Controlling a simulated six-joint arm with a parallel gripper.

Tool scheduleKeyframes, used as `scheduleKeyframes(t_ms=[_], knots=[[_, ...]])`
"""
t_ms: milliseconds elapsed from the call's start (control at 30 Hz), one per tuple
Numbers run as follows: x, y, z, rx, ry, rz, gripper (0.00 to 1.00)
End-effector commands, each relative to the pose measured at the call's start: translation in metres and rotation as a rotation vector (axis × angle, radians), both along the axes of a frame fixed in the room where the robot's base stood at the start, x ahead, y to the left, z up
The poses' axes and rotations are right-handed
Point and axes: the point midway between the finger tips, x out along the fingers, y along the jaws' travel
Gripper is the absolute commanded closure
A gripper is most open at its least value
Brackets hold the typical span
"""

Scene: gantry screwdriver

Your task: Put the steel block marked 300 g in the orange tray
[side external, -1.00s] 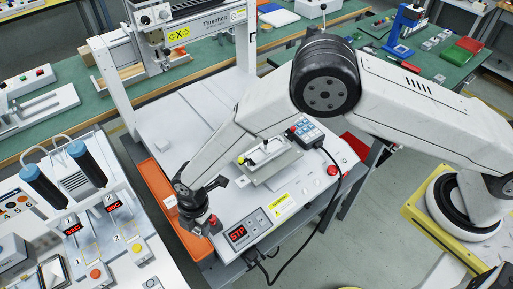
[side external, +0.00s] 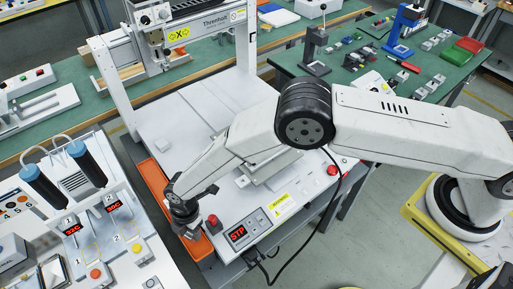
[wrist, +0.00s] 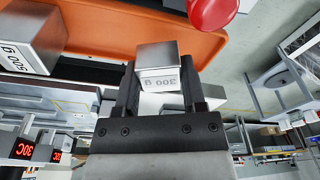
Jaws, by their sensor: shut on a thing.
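The steel block marked 300 g (wrist: 157,65) is between my gripper's two dark fingers in the wrist view, its label facing the camera. My gripper (side external: 188,231) is shut on it. In the side view my gripper is low at the near end of the orange tray (side external: 154,183), and my wrist hides the block. The tray's orange surface also shows behind the block in the wrist view (wrist: 110,30). I cannot tell whether the block touches the tray.
A steel block marked 500 g (wrist: 28,38) is at the left of the wrist view, by the orange tray. A red button (side external: 212,220) stands close beside my gripper, next to the STP display (side external: 237,233). A black cable (side external: 318,225) hangs at the machine's front.

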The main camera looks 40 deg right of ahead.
Motion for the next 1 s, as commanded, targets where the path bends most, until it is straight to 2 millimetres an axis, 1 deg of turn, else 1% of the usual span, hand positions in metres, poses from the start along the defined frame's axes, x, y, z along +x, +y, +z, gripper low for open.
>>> scheduleKeyframes(t_ms=[100, 200, 667, 700, 767, 800, 1000], knots=[[0.000, 0.000, -0.012, 0.001, -0.001, 0.000, 1.00], [0.000, 0.000, -0.018, 0.002, -0.002, 0.000, 1.00], [0.000, 0.000, -0.022, 0.002, -0.002, 0.000, 1.00], [0.000, 0.000, -0.023, 0.000, -0.001, 0.000, 0.44], [0.000, 0.000, -0.023, 0.000, -0.001, 0.000, 0.25], [0.000, 0.000, -0.023, 0.000, -0.001, 0.000, 0.12], [0.000, 0.000, -0.023, 0.000, -0.001, 0.000, 0.12]])
